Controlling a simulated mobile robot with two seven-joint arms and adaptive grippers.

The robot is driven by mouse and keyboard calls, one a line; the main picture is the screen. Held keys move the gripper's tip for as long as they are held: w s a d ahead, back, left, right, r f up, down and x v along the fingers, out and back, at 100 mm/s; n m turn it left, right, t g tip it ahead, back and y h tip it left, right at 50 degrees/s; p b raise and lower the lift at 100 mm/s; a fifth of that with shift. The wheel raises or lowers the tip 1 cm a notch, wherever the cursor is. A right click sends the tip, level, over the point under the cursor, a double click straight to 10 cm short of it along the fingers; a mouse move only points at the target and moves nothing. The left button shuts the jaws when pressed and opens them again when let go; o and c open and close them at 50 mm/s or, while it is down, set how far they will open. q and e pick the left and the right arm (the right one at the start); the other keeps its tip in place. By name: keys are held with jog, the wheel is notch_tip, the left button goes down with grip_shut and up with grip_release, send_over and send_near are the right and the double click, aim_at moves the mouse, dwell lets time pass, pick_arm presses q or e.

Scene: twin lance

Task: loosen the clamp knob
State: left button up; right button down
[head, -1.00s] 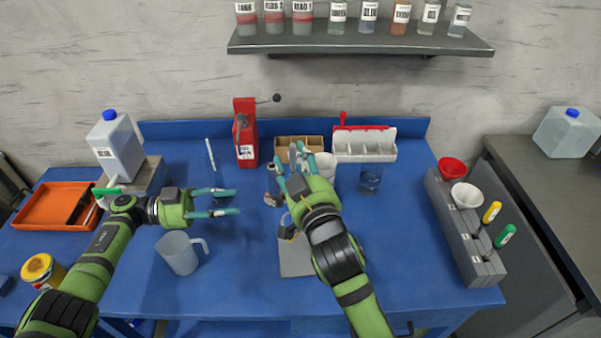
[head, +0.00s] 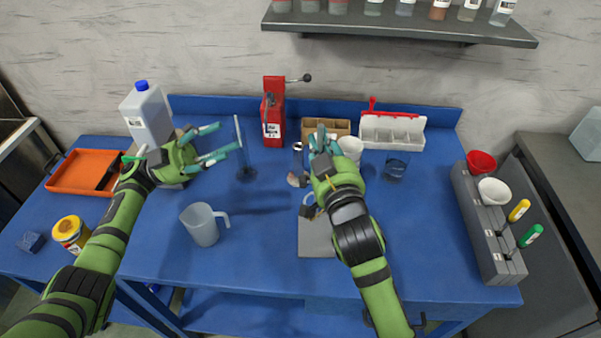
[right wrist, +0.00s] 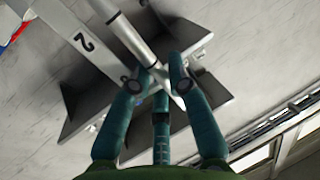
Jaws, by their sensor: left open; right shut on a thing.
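My right gripper (head: 322,137) is above the middle of the blue table, over the far side of a grey base plate (head: 316,242). Its teal fingers also show in the right wrist view (right wrist: 158,78), closed around a slim grey metal part (right wrist: 128,36) among dark angled plates. A pale bar marked 2 (right wrist: 84,42) lies beside it. I cannot tell the clamp knob apart from these parts; my arm and fingers hide much of the area. My left gripper (head: 215,143) is open and empty, to the right of the white blue-capped jug (head: 146,115).
A thin upright rod on a round foot (head: 245,172) stands close right of my left gripper. A red stand with a lever (head: 273,110) is behind. A clear jug (head: 203,224) stands front left. A grey rack (head: 478,225) borders the right edge. The front right table is clear.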

pick_arm(q)
jog(key=w+a+r+n+t+y, duration=0.6)
jog(key=w+r+n+t+y, duration=0.15)
jog(key=n+t, duration=0.35)
jog(key=w+a+r+n+t+y, duration=0.65)
jog(key=w+r+n+t, duration=0.2)
jog(key=t, duration=0.45)
jog(key=w+a+f+n+g+y, duration=0.1)
jog(key=w+f+n+g+y, duration=0.45)
jog(key=w+n+y, duration=0.45)
jog(key=s+d+f+m+g+h, duration=0.2)
jog(key=d+f+m+g+h, duration=0.15)
jog(key=d+f+g, duration=0.45)
jog(key=s+d+f+m+g+h, duration=0.25)
jog(key=d+g+h, duration=0.2)
jog(key=d, duration=0.65)
jog(key=m+g+h, duration=0.6)
jog(key=m, duration=0.1)
send_near(306, 182)
jog(key=w+d+f, duration=0.2)
jog(key=w+f, duration=0.4)
jog(key=w, duration=0.1)
jog(key=s+a+r+m+h, duration=0.1)
jog(key=s+a+m+h, duration=0.1)
jog(key=s+m+h, duration=0.3)
jog(key=d+n, duration=0.1)
jog(key=d, duration=0.5)
jog(key=shift+d+g, duration=0.4)
